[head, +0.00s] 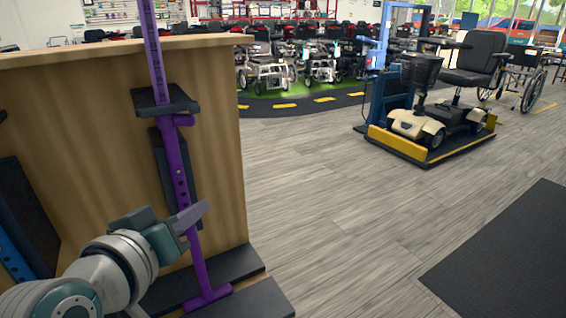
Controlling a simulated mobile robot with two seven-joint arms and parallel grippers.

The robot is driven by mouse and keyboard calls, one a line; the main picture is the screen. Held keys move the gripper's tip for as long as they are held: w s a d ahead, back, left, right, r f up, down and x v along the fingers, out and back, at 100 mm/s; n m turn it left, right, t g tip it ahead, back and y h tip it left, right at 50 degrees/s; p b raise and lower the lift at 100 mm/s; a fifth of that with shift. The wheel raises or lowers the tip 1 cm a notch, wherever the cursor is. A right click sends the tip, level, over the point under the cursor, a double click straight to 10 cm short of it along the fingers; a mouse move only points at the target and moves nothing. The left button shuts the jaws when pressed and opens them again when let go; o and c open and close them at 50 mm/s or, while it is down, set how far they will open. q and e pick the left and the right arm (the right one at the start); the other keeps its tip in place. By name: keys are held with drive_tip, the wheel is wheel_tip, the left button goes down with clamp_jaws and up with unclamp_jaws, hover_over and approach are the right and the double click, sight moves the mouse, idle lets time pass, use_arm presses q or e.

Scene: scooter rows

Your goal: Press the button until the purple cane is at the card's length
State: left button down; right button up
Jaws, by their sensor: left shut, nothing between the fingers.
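The purple cane (175,165) stands upright, slightly tilted, in front of a wooden cabinet side. Its upper tube passes through a dark bracket (165,101), and its foot (208,298) rests on a dark base. A row of small holes runs along the shaft. A short purple stub (184,120) sticks out just below the bracket. My left gripper (198,211) is shut and empty at the lower shaft, overlapping it in the picture; I cannot tell whether it touches. I cannot make out the button or the card. My right gripper is not in view.
The wooden cabinet (215,130) fills the left side. A mobility scooter (430,110) stands on a yellow-edged platform at the right, with a wheelchair (525,82) behind it. A dark mat (510,260) lies at the lower right. The grey floor between is clear.

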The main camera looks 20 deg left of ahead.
sight(179, 172)
use_arm(q)
drive_tip(key=shift+a, duration=0.15)
drive_tip(key=shift+w, duration=0.1)
drive_tip(key=w+a+b, duration=0.4)
drive_tip(key=w+a, duration=0.1)
drive_tip(key=a, duration=0.1)
drive_tip(key=shift+w+a, duration=0.25)
drive_tip(key=shift+a, duration=0.1)
drive_tip(key=shift+w+a, duration=0.1)
idle(2.0)
drive_tip(key=shift+w+a, duration=0.15)
drive_tip(key=shift+a, duration=0.1)
